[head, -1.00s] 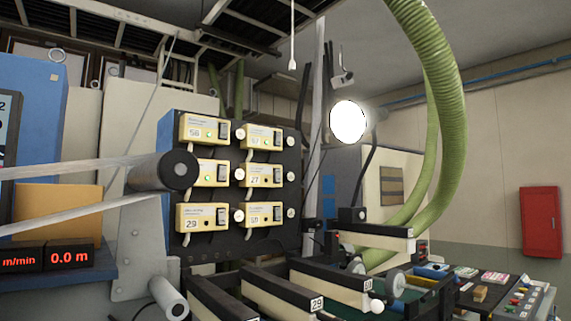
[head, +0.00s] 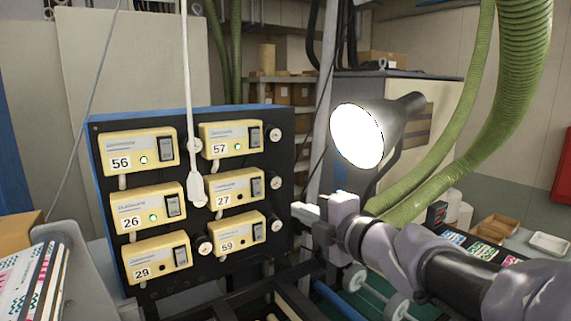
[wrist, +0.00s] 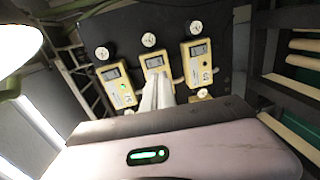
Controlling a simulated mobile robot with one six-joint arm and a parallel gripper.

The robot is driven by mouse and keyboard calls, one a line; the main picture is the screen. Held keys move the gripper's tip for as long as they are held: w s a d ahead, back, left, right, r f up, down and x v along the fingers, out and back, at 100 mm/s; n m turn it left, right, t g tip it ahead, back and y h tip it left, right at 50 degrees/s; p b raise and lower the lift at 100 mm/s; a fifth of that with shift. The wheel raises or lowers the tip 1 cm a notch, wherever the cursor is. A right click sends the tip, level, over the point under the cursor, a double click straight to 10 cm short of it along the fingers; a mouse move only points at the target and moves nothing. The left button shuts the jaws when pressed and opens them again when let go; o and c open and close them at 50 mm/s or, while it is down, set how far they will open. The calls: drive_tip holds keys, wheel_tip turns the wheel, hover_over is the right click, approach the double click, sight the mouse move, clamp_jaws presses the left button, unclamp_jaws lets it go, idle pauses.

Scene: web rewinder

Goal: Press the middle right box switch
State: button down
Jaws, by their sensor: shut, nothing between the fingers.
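The middle right box (head: 237,195), yellow and labelled 27, sits on a dark panel between boxes 57 (head: 230,137) and 59 (head: 237,234). Its dark rocker switch (head: 255,190) is at its right end, and its small lamp looks unlit. My gripper (head: 297,208) is shut and empty, to the right of the panel in the head view. In the wrist view my shut fingers (wrist: 157,92) point at the middle box (wrist: 156,63) and cover its lower part; its switch (wrist: 154,62) shows above the tips. I cannot tell whether they touch.
Boxes 56 (head: 139,152), 26 (head: 151,208) and 29 (head: 157,258) form the left column. A white pull cord (head: 197,187) hangs before the panel. A bright lamp (head: 360,135) stands above my arm, with green hoses (head: 450,135) to its right.

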sight(259, 195)
drive_tip(key=x, duration=0.4)
drive_tip(key=p+x, duration=0.1)
drive_tip(key=x, duration=0.4)
drive_tip(key=a+x, duration=0.1)
drive_tip(key=x, duration=0.3)
drive_tip(key=shift+s+a+p, duration=0.1)
drive_tip(key=shift+s+p, duration=0.1)
drive_tip(key=shift+p, duration=0.2)
drive_tip(key=shift+w+a, duration=0.1)
drive_tip(key=shift+w, duration=0.05)
drive_tip(key=shift+f, duration=0.1)
